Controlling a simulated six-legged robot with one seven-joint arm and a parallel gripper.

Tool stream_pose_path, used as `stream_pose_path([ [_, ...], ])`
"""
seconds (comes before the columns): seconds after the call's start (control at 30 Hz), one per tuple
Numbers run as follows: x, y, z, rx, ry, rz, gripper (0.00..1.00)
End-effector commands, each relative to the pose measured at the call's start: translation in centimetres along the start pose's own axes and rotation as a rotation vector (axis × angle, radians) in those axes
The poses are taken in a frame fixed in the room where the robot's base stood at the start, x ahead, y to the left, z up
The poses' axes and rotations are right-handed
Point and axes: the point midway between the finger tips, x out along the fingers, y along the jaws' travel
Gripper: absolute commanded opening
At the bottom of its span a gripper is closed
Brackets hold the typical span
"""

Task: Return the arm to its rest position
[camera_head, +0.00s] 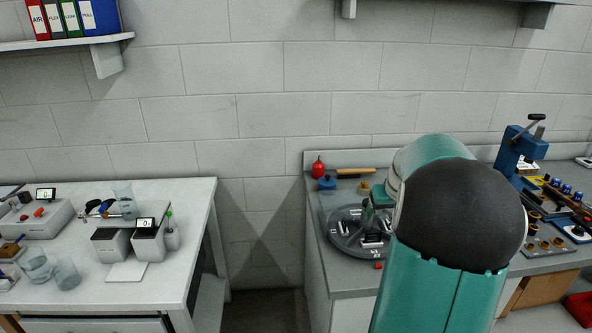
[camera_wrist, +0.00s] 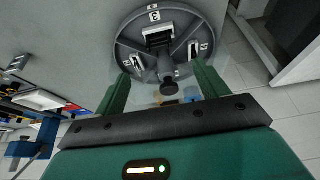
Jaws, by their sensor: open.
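My gripper (camera_wrist: 163,85) is open in the wrist view, its two green fingers spread apart with nothing held between them. It faces a round grey turntable (camera_wrist: 125,52) with numbered stations, and the fingers show in front of the near part of it. I cannot tell whether they touch it. In the head view the turntable (camera_head: 343,243) lies on the right bench. My green arm with its dark rounded joint fills the right of centre there, reaches over this bench, and hides part of the turntable and most of the gripper.
The right bench (camera_head: 352,280) also holds a red bulb-like item (camera_head: 318,168), a blue press (camera_head: 517,150) and boards of small parts. The left bench (camera_head: 185,205) carries glassware and small devices. A floor gap separates the benches. A shelf (camera_head: 60,42) with binders hangs upper left.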

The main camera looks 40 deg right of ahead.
Motion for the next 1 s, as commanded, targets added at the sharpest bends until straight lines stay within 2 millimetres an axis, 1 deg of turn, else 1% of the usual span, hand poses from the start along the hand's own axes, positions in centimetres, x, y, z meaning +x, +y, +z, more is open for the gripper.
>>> stream_pose_path([
  [0.17,0.0,-0.2,0.0,-0.002,0.000,0.000,0.73],
  [0.23,-0.4,-1.1,-0.1,-0.012,0.001,-0.002,0.73],
  [0.27,-0.7,-1.9,-0.1,-0.020,0.001,-0.003,0.73],
  [0.37,-2.4,-6.0,0.1,-0.064,0.005,-0.009,0.73],
  [0.4,-3.4,-8.3,0.4,-0.087,0.008,-0.013,0.73],
  [0.47,-5.0,-11.9,1.1,-0.123,0.012,-0.021,0.73],
  [0.5,-6.2,-14.3,1.9,-0.147,0.015,-0.026,0.73],
  [0.57,-7.7,-17.5,3.3,-0.182,0.020,-0.035,0.73],
  [0.6,-8.7,-19.5,4.3,-0.204,0.025,-0.042,0.73],
  [0.67,-10.2,-22.3,6.1,-0.236,0.032,-0.054,0.73],
  [0.7,-11.2,-24.0,7.4,-0.259,0.037,-0.062,0.73],
  [0.77,-12.4,-26.3,9.5,-0.288,0.045,-0.076,0.73],
  [0.8,-13.2,-27.7,11.0,-0.308,0.050,-0.087,0.73],
  [0.87,-14.4,-29.5,13.2,-0.338,0.059,-0.104,0.73],
  [0.9,-15.1,-30.5,14.8,-0.356,0.065,-0.116,0.73],
  [0.97,-16.0,-31.9,17.3,-0.384,0.073,-0.136,0.73],
  [1.0,-16.5,-32.6,18.9,-0.402,0.078,-0.150,0.73],
])
